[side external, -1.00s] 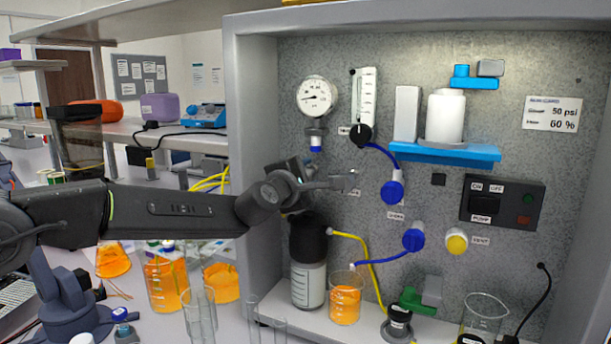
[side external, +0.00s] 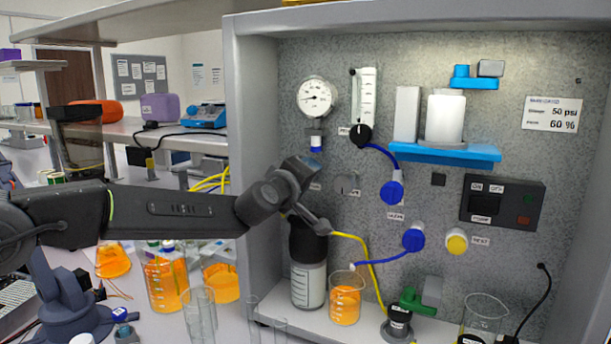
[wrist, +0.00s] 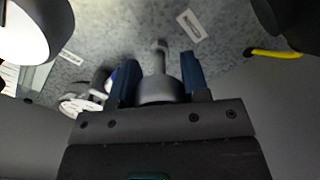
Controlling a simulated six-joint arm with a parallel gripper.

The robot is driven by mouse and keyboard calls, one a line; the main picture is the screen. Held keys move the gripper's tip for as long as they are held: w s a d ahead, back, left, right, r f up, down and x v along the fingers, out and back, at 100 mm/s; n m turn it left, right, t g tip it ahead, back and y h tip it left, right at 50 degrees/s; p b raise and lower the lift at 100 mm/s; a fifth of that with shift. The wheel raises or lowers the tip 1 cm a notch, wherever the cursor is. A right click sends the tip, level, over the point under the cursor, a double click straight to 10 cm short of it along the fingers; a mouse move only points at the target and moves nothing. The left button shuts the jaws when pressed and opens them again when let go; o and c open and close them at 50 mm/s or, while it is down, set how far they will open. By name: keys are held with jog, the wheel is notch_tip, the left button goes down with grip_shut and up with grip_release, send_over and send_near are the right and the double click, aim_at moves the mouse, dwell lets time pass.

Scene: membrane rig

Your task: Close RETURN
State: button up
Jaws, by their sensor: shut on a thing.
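My gripper (wrist: 160,66) shows in the wrist view with a dark blue finger on each side of a grey round fitting (wrist: 161,92), and it is shut on it. A thin grey stem (wrist: 160,55) runs from the fitting towards the speckled panel. I take this fitting to be the RETURN valve's handle, but its label cannot be read. In the side view my wrist (side external: 268,198) is at the panel's left, above the black-capped bottle (side external: 308,270). It hides the grip there, and how far the valve is turned cannot be told.
The pressure gauge (side external: 316,97) and flowmeter (side external: 365,98) are above my wrist. Blue valves (side external: 392,192) with blue tubing and a yellow VENT knob (side external: 457,242) are to the right. A yellow tube (side external: 372,272) and a beaker of orange liquid (side external: 345,300) are below.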

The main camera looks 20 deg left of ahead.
jog(key=m, duration=0.6)
dwell(0.6)
jog(key=o, duration=0.9)
jog(key=shift+o, duration=0.2)
jog(key=shift+s, duration=0.1)
jog(key=s, duration=1.3)
jog(key=shift+s, duration=0.35)
